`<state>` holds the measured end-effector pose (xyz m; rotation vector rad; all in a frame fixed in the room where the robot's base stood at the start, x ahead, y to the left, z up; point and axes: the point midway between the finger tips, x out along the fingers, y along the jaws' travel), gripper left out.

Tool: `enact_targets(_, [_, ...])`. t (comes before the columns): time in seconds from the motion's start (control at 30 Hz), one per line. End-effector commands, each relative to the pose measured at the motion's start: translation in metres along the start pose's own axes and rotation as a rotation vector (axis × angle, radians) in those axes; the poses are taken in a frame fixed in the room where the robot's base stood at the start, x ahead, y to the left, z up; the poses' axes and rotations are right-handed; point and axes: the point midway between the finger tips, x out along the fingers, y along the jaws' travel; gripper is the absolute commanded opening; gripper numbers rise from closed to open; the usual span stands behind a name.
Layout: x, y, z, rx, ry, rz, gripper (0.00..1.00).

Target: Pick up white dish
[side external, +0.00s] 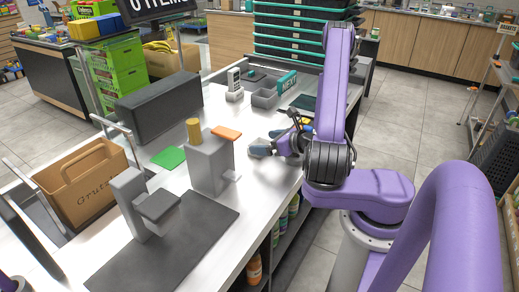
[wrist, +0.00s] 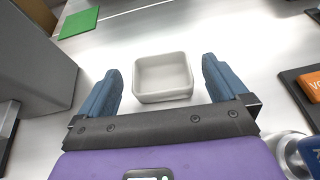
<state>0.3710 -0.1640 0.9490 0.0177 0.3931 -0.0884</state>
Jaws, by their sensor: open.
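The white dish (wrist: 163,92) is a small square open dish with rounded corners. In the wrist view it stands upright and empty on the counter, just ahead of my gripper (wrist: 162,66). The two blue fingers are spread wide, one to the left and one to the right of the dish, with a gap on each side. Nothing is held. In the side external view my gripper (side external: 268,141) is low over the counter, pointing left. I cannot clearly pick out the dish there.
A grey block (side external: 210,163) with an orange top stands left of my gripper. A green mat (side external: 168,157) lies beyond it. An orange item (wrist: 313,84) sits on the right in the wrist view.

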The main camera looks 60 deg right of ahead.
Motion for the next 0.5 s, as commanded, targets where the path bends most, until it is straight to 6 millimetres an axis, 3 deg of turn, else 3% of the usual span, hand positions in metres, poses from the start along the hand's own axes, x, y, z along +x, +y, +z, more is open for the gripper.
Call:
enact_targets(0.2, [0.033, 0.001, 0.000, -0.004, -0.001, 0.004, 1.00])
enact_targets(0.5, [0.043, 0.001, 0.000, -0.001, -0.001, 0.001, 1.00])
